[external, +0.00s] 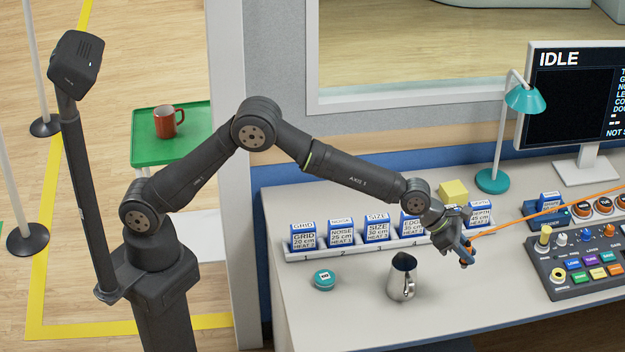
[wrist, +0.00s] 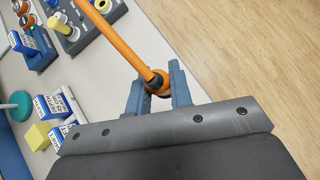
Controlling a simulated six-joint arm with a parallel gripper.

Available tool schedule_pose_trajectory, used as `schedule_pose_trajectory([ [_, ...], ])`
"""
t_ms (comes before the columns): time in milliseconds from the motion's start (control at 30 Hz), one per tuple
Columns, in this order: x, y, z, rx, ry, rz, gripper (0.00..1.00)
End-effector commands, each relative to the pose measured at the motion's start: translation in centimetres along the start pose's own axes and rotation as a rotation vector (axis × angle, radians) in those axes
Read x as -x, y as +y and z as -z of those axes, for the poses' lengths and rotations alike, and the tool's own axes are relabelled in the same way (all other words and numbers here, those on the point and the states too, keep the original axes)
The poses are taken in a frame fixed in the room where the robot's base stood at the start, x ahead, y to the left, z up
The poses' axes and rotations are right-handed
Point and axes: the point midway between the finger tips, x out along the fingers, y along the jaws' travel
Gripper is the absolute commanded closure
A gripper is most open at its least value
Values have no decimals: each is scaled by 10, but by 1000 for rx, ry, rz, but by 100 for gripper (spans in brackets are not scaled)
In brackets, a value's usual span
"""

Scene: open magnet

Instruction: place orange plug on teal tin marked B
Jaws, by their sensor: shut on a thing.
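My gripper (external: 466,257) is shut on the orange plug, above the desk and to the right of the metal jug. The plug (wrist: 157,83) shows between the blue fingers (wrist: 159,92) in the wrist view, with its thick orange cable running up and away. In the external view the plug itself is mostly hidden by the fingers. The teal tin (external: 324,281) sits on the desk at the front left, well left of my gripper. It is small and round with a white mark on top, too small to read surely. The tin does not show in the wrist view.
The metal jug (external: 401,284) with a dark top stands between tin and gripper. A rack of blue-and-white boxes (external: 377,230) lines the desk behind. The orange cable (external: 550,207) stretches right above the button console (external: 585,262). A teal lamp (external: 493,180) stands behind.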

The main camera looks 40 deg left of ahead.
Motion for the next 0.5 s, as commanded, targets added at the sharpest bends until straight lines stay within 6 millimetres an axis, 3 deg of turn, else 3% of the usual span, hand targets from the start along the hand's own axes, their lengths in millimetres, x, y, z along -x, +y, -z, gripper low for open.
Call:
schedule_pose_trajectory([
  [167,8,3,15,-24,1,27,100],
  [500,34,6,64,-125,0,129,100],
])
